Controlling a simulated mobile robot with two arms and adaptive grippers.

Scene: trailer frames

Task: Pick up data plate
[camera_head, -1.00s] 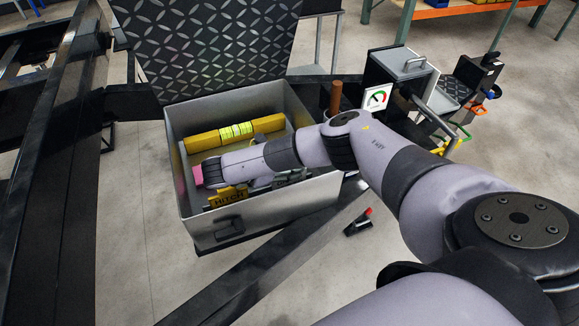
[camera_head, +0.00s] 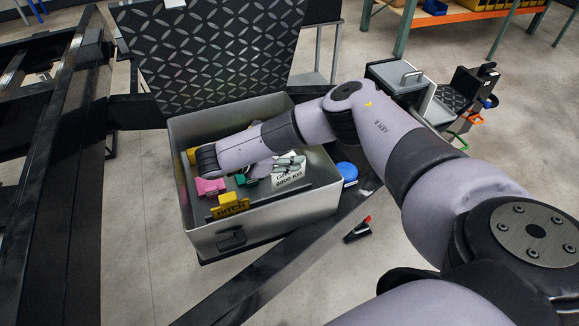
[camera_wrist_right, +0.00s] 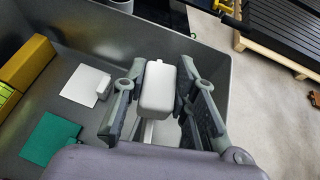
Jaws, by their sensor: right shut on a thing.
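The white data plate (camera_head: 290,176), with dark lettering that includes "9000 KG", is in the head view at the right part of the open grey box (camera_head: 214,236). My right gripper (camera_head: 288,161) is just above it and shut on its white block-shaped grip. In the right wrist view, the fingers of my right gripper (camera_wrist_right: 157,92) are on both sides of the white block (camera_wrist_right: 157,86); the lettered face is hidden there. I cannot tell whether the plate's lower edge touches the box. My left gripper is not in view.
The box also holds a pink piece (camera_head: 210,187), a green piece (camera_head: 246,179), a yellow hitch plate (camera_head: 230,205) and a white plate (camera_wrist_right: 82,84). My arm covers most of the yellow bar (camera_wrist_right: 25,62). A blue round object (camera_head: 347,172) is right of the box.

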